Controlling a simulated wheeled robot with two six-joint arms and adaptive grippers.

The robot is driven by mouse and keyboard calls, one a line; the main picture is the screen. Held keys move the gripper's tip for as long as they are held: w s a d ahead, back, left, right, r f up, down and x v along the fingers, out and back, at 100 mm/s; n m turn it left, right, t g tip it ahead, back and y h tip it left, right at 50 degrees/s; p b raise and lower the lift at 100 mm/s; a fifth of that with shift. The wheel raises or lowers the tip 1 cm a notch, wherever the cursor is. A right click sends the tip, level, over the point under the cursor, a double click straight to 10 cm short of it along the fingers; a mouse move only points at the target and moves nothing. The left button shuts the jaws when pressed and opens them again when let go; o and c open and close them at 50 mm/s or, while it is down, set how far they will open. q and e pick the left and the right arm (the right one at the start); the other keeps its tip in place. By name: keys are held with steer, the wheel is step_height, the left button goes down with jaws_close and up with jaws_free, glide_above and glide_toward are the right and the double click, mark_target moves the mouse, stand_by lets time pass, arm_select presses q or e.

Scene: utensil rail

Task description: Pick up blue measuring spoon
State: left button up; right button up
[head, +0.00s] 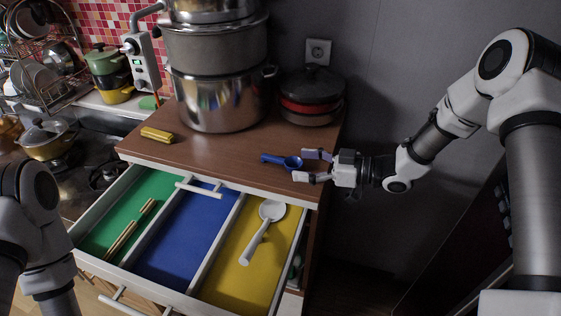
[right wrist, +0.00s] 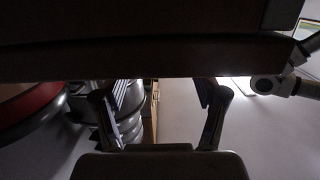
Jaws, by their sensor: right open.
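The blue measuring spoon (head: 290,162) is at the right front of the brown countertop, its handle pointing left and its bowl to the right. My right gripper (head: 299,165) comes in from the right with its fingers open and empty. The spoon's bowl is at the mouth of the fingers, close to both tips; I cannot tell whether they touch it. In the right wrist view, the open fingers (right wrist: 163,95) show dark, and I cannot make out the spoon there. My left gripper is out of view.
An open drawer (head: 187,285) below has green, blue and yellow compartments, with a white ladle (head: 258,232) in the yellow one and wooden sticks (head: 130,230) in the green. Steel pots (head: 215,100), a red and black pan (head: 311,95) and a yellow block (head: 157,135) stand on the countertop.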

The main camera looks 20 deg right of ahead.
mark_target(286, 162)
steer(key=w+a+f+b, duration=0.2)
steer(key=w, duration=0.1)
steer(key=shift+w+a, duration=0.2)
steer(key=shift+a, duration=0.15)
steer(key=shift+w, duration=0.25)
steer(key=shift+s+a+r, duration=0.25)
steer(key=shift+r, duration=0.1)
steer(key=shift+c, duration=0.4)
steer(key=shift+s, duration=0.15)
steer(key=c, duration=0.8)
